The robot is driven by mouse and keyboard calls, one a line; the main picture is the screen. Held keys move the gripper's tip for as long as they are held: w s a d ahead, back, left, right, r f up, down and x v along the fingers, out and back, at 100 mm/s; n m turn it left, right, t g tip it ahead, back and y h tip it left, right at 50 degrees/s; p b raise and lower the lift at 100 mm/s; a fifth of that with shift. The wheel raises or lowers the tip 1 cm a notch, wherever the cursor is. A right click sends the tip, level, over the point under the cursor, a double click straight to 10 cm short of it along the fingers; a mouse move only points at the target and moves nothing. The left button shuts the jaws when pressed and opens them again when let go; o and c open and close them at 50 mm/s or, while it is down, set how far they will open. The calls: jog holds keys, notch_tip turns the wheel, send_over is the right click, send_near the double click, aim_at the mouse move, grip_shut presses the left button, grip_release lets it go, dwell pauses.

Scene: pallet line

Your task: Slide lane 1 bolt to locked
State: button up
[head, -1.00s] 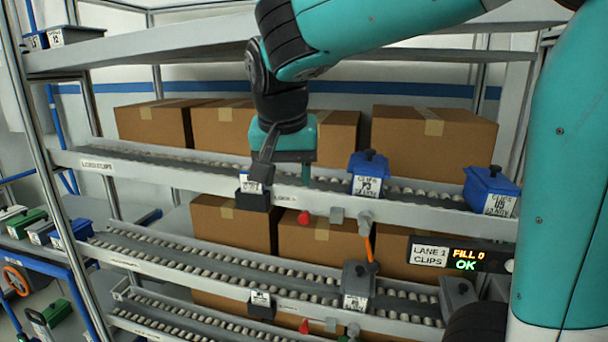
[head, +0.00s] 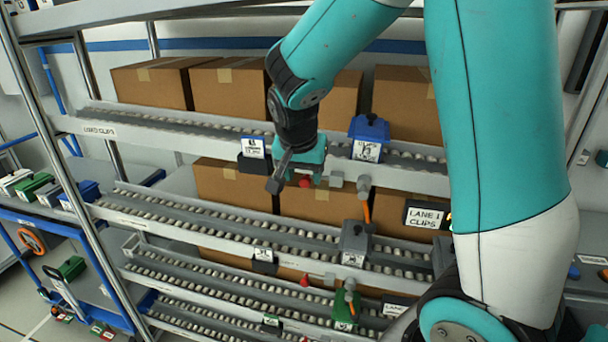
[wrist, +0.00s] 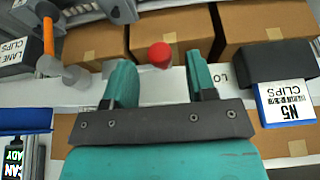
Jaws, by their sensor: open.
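A red knob (head: 305,182), which looks like the lane 1 bolt's handle, sits on the pale front rail (head: 400,186) of the upper roller lane. A small grey block (head: 336,180) is just right of it. My gripper (head: 307,177) is at the rail, pointing down over the knob. In the wrist view my gripper (wrist: 162,78) is open and empty, and the red knob (wrist: 160,54) shows in the gap, just beyond the fingertips. I cannot tell whether a finger touches it. The bolt's body and its lock mark are not clear.
A blue bin (head: 368,140) stands on the lane to the right. A card holder (head: 253,152) is close on the left. An orange strip (head: 366,208) hangs below a grey fitting on the right. A LANE 1 CLIPS sign (head: 425,217) is further right. Cardboard boxes (head: 235,190) stand behind.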

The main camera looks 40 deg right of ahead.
jog(key=shift+x, duration=1.05)
